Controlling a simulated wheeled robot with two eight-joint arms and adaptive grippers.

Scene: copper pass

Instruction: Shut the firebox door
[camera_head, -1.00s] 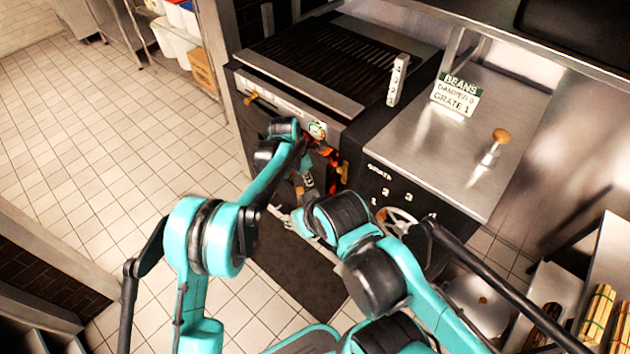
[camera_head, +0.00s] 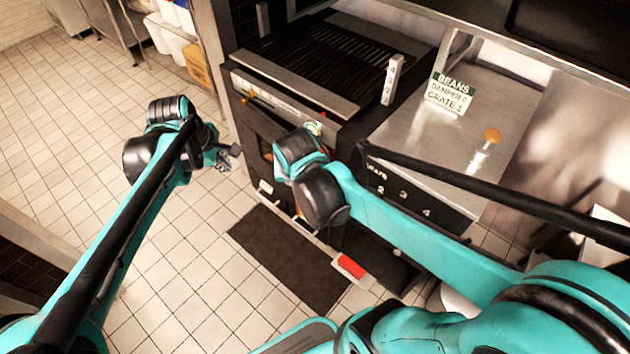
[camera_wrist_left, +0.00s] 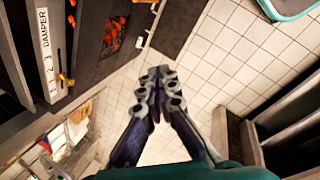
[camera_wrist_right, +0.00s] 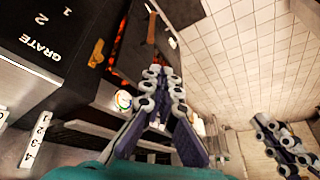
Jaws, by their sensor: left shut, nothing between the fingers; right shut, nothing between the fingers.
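The firebox glows with embers (camera_wrist_left: 115,38) in the dark stove front in the left wrist view. Embers also show as narrow strips (camera_wrist_right: 121,42) beside a dark edge in the right wrist view, with a brown bar (camera_wrist_right: 151,28) past my fingertips. How far the door stands open is unclear; my right arm hides most of it in the head view. My left gripper (camera_head: 224,160) is shut and empty, left of the stove front; its fingers (camera_wrist_left: 155,78) show over the floor. My right gripper (camera_wrist_right: 162,78) is shut and empty near the firebox; the head view hides its fingertips.
The grill (camera_head: 320,60) tops the stove, with a steel counter (camera_head: 480,125) and a beans sign (camera_head: 450,95) to the right. A dark mat (camera_head: 285,262) lies before the stove. A red-marked metal piece (camera_head: 350,267) sits low. Tiled floor at left is clear.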

